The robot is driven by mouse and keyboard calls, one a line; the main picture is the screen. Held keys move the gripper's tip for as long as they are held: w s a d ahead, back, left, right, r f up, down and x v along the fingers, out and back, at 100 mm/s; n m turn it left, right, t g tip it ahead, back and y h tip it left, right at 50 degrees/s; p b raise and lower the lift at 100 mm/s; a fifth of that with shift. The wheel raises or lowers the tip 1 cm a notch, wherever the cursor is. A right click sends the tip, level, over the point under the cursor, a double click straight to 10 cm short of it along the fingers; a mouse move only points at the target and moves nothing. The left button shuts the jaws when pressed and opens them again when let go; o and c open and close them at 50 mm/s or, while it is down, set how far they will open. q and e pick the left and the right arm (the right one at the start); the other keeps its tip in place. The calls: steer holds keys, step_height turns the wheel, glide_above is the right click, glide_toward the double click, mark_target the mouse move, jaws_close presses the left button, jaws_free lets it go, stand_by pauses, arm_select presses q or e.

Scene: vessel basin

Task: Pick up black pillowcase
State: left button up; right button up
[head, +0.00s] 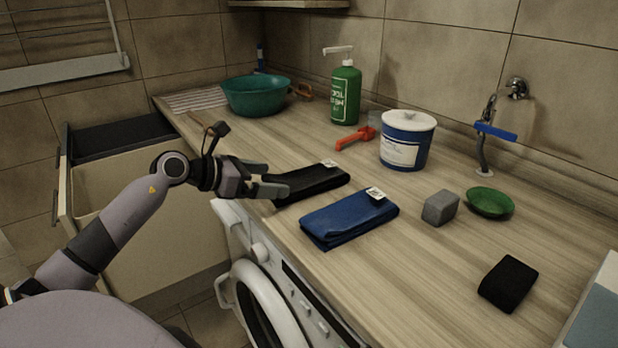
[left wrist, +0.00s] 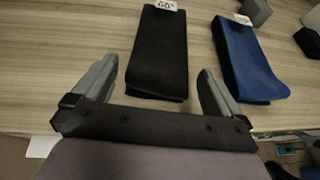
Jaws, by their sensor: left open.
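The black pillowcase (head: 311,182) lies folded flat on the wooden counter, with a white label at its far end. In the left wrist view the black pillowcase (left wrist: 158,55) lies ahead of and between the two fingers. My left gripper (head: 270,178) is open and empty at the near end of the pillowcase, at the counter's front edge; it also shows in the left wrist view (left wrist: 160,90). I cannot tell whether the fingers touch the cloth. My right gripper is not in view.
A folded blue cloth (head: 349,217) lies close to the right. A grey block (head: 440,207), green dish (head: 490,202), black item (head: 508,283), white-lidded tub (head: 407,141), green bottle (head: 345,95) and teal basin (head: 257,96) stand around. A washing machine (head: 262,295) is below.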

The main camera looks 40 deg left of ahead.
mark_target(287, 181)
arm_select(q)
steer(key=shift+p+x, duration=0.55)
steer(key=shift+x, duration=2.2)
steer(key=shift+f, duration=0.15)
steer(key=c, duration=0.9)
